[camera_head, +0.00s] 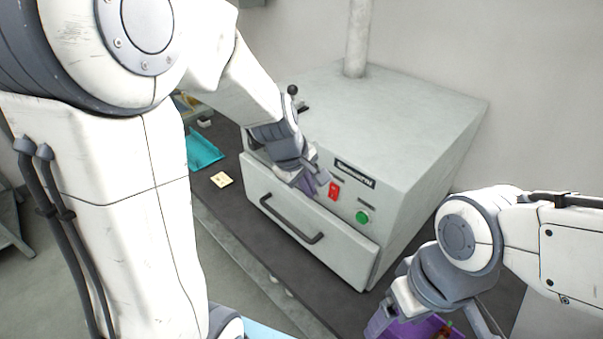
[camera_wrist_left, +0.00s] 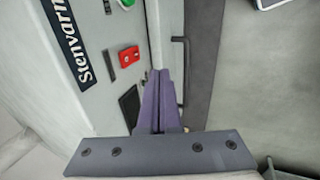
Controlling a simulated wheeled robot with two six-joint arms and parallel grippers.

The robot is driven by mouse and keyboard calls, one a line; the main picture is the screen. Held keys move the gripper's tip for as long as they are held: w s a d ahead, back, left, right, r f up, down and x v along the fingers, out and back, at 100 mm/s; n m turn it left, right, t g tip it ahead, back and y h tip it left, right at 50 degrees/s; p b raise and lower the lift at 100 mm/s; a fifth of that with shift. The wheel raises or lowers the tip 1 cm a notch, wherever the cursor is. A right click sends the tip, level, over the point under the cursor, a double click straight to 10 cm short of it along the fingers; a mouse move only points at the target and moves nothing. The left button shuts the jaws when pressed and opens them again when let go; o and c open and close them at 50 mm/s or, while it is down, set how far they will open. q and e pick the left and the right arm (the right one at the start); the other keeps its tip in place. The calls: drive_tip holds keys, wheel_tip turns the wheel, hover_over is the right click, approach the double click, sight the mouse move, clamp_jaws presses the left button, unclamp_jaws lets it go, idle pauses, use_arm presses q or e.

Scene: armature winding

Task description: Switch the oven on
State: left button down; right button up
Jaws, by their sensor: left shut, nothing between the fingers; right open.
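The oven (camera_head: 405,115) is a pale grey box on a dark bench, with its front drawer or door closed. Its front panel has a red switch (camera_head: 334,190) and a green round button or lamp (camera_head: 362,217). My left gripper (camera_head: 312,186) is shut and empty in front of the panel, just left of the red switch. In the left wrist view its purple fingers (camera_wrist_left: 160,100) lie beside the red switch (camera_wrist_left: 129,57), seemingly apart from it. The switch's position cannot be told. My right gripper (camera_head: 395,322) is open at the bottom edge, partly cut off.
A dark bar handle (camera_head: 290,220) sticks out from the oven front below the panel. A teal tray (camera_head: 203,150) and a small pale card (camera_head: 221,180) lie on the bench at left. A vertical pipe (camera_head: 357,40) rises behind the oven top.

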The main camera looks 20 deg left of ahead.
use_arm(q)
drive_tip(key=d+v, duration=0.1)
drive_tip(key=v, duration=0.5)
drive_tip(key=shift+r+b, duration=0.35)
drive_tip(key=shift+w+a, duration=0.1)
drive_tip(key=shift+f+g+p, duration=0.3)
drive_tip(key=shift+f+p, duration=0.5)
